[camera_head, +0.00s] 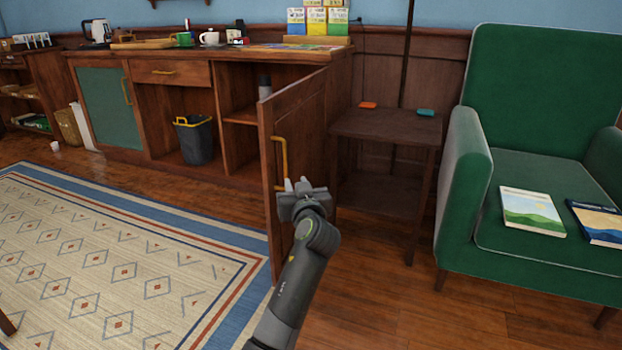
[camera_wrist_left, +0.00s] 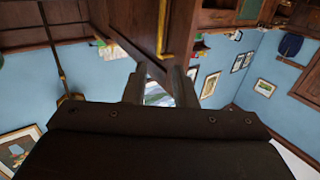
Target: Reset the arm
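My left gripper (camera_head: 297,184) is in the middle of the head view, its fingers pointing up and away from me. It is open and empty; the left wrist view shows a gap between its two fingers (camera_wrist_left: 158,88). An open wooden cabinet door (camera_head: 305,130) stands right by it, swung out toward me. The door's yellow handle (camera_head: 280,160) is just left of and above the fingertips. In the left wrist view the handle (camera_wrist_left: 163,30) lies beyond the fingertips, not between them. I cannot tell how close they are. My right gripper is not in view.
The open cabinet (camera_head: 240,90) holds a dark bin (camera_head: 194,142) in its middle bay. A small wooden side table (camera_head: 385,126) stands right of the door, and a green armchair (camera_head: 540,170) further right. A patterned rug (camera_head: 100,260) covers the left floor. Bare floor lies at front right.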

